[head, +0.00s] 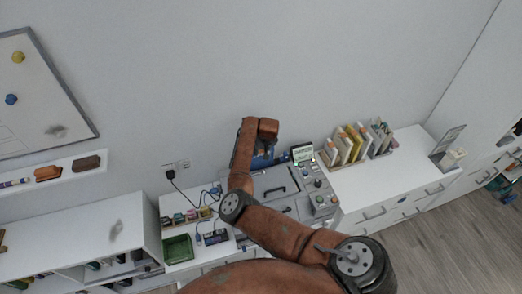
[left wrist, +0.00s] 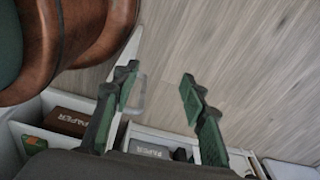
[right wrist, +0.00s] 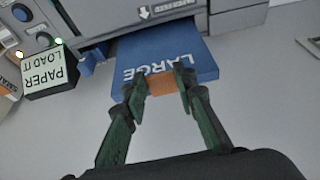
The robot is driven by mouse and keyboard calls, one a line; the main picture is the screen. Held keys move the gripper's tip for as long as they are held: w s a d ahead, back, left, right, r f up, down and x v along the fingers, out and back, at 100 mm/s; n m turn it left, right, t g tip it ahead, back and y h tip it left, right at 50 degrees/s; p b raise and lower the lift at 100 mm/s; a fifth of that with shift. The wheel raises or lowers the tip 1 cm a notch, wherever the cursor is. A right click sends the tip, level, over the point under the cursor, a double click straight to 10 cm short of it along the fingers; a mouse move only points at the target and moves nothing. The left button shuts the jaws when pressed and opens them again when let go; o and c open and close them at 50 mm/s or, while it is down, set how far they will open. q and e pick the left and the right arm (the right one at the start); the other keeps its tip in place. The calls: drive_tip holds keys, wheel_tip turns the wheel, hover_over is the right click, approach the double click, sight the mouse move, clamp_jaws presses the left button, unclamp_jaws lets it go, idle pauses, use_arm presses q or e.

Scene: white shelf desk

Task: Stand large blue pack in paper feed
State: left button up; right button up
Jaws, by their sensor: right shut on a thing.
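The large blue pack (right wrist: 160,57), marked LARGE, shows in the right wrist view with its far end against or under the grey edge of the machine. My right gripper (right wrist: 163,82) is shut on the orange tab (right wrist: 161,84) at the pack's near edge. The paper feed (right wrist: 165,10) is at the grey machine's edge with a white down arrow; how far the pack is inside it is hidden. In the head view a bit of the blue pack (head: 262,161) shows beside my right arm at the grey machine (head: 285,190). My left gripper (left wrist: 158,88) is open and empty above the floor.
A small sign reading PAPER LOAD IT (right wrist: 47,73) stands beside the feed, near knobs and buttons. In the head view, a file rack (head: 355,145) stands right of the machine and a green tray (head: 178,249) left. The white desktop at right is mostly clear.

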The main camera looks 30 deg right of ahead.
drive_tip(key=shift+f, duration=0.1)
drive_tip(key=o, duration=1.1)
drive_tip(key=shift+o, duration=0.2)
drive_tip(key=v, duration=1.2)
